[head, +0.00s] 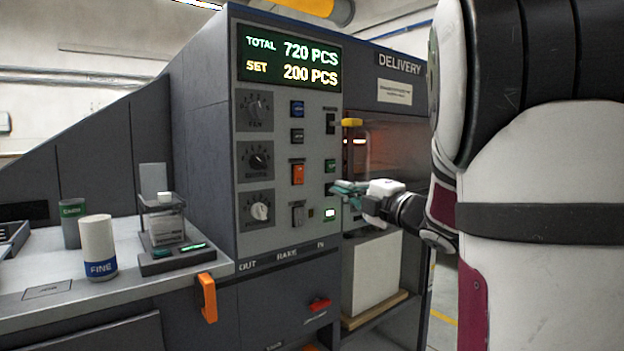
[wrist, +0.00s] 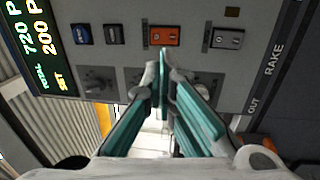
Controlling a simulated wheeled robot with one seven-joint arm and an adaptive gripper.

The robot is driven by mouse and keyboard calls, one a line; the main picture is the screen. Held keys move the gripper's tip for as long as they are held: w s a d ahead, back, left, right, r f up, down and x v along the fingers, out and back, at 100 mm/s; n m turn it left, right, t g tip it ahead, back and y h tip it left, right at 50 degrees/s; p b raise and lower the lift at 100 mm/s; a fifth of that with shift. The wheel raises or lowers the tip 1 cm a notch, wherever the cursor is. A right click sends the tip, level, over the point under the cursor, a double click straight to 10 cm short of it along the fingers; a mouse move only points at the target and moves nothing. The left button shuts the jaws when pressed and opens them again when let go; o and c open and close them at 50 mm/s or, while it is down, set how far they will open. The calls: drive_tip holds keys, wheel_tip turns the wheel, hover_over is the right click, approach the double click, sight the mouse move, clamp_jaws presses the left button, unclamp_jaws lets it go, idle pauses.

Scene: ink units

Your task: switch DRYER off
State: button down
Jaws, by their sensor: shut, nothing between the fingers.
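The grey control panel (head: 278,215) faces me in the head view. Its switches include an orange rocker (head: 297,173), a grey switch (head: 298,215) below it, and a blue button (head: 297,109) above. I cannot read which is labelled DRYER. In the sideways wrist view the orange rocker (wrist: 164,36), grey switch (wrist: 226,38) and blue button (wrist: 82,33) form a row. My gripper (head: 342,187) is shut and empty, at the panel's right side. In the wrist view my gripper's tips (wrist: 158,62) appear just below the orange rocker; contact cannot be told.
Dials (head: 258,160) line the panel's left side; a green-lit display (head: 291,62) is above. A lit switch (head: 330,213) sits near my fingertips. An orange handle (head: 207,297) juts from the bench edge. A white FINE container (head: 97,247) stands on the bench (head: 60,290).

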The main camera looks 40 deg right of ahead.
sight(300, 171)
drive_tip(key=w, duration=0.4)
drive_tip(key=w+r+b, duration=0.1)
drive_tip(key=w, duration=0.8)
drive_tip(key=shift+w+a+r+b, duration=0.25)
drive_tip(key=shift+w+r+b, duration=0.05)
drive_tip(key=shift+w+r, duration=0.05)
drive_tip(key=p, duration=0.3)
drive_tip(key=shift+w+r+g, duration=0.3)
drive_tip(key=shift+r+g, duration=0.1)
drive_tip(key=shift+w+f, duration=0.1)
drive_tip(key=shift+f, duration=0.1)
